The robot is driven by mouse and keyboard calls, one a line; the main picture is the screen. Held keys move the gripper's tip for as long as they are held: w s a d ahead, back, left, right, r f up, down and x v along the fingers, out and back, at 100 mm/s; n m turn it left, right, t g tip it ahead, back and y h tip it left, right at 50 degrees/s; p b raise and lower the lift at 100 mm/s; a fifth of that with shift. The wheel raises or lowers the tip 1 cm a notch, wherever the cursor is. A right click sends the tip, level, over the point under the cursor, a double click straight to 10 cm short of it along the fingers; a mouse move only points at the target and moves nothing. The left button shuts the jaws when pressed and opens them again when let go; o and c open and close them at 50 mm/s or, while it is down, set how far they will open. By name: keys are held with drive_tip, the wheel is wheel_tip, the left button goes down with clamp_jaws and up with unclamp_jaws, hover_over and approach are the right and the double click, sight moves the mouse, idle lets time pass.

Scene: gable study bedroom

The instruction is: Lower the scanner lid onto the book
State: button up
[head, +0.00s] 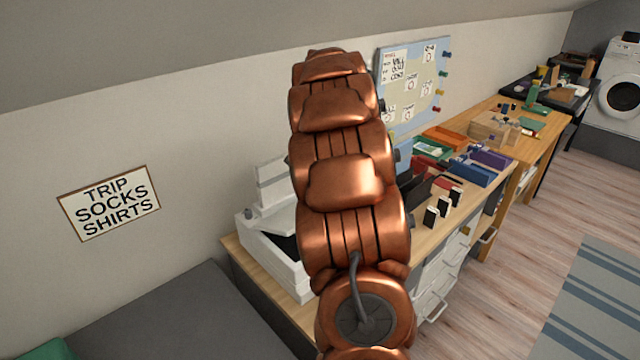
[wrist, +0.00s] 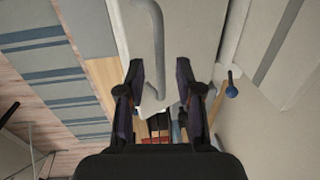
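The white scanner (head: 272,262) stands on the near end of the desk, partly hidden by my copper arm. Its lid (head: 272,185) appears raised at the back, and a dark patch shows on the bed beside my arm. I cannot make out the book. In the wrist view a white panel, apparently the lid (wrist: 190,35), fills the upper middle, with a curved grey handle (wrist: 157,45) on it. My gripper (wrist: 160,78) is open, its dark fingers apart on either side of the handle's lower end. Contact cannot be told. The gripper is hidden in the head view.
Black and white blocks (head: 437,212), an orange tray (head: 445,138) and a blue box (head: 472,172) stand along the desk (head: 408,255) to the right. A sloped ceiling and wall are close behind. A grey surface (head: 180,318) lies at lower left.

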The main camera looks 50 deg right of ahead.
drive_tip(key=shift+c, duration=0.4)
clamp_jaws()
